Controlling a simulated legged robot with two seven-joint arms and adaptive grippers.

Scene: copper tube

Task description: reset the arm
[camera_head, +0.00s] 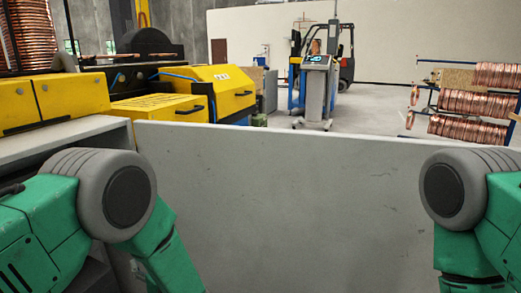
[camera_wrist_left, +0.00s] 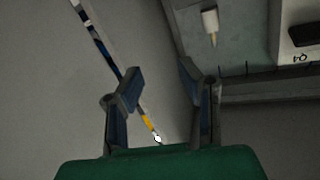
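In the head view both of my green and grey arms show at the lower left and lower right, bent at large grey joints. Neither gripper is visible there. In the left wrist view my left gripper (camera_wrist_left: 160,78) points ahead with its two dark fingers apart. No object is clearly held between them. A thin banded strip (camera_wrist_left: 100,42) in dark blue, white and yellow runs behind the left finger to a small white end near the palm. Its contact with the gripper cannot be told. My right gripper is in neither view.
A grey panel (camera_head: 290,200) stands in front, between my arms. Yellow machinery (camera_head: 205,90) is at the left. Copper coils (camera_head: 465,102) hang on a rack at the right. A forklift (camera_head: 345,55) and a screen cart (camera_head: 316,90) stand behind.

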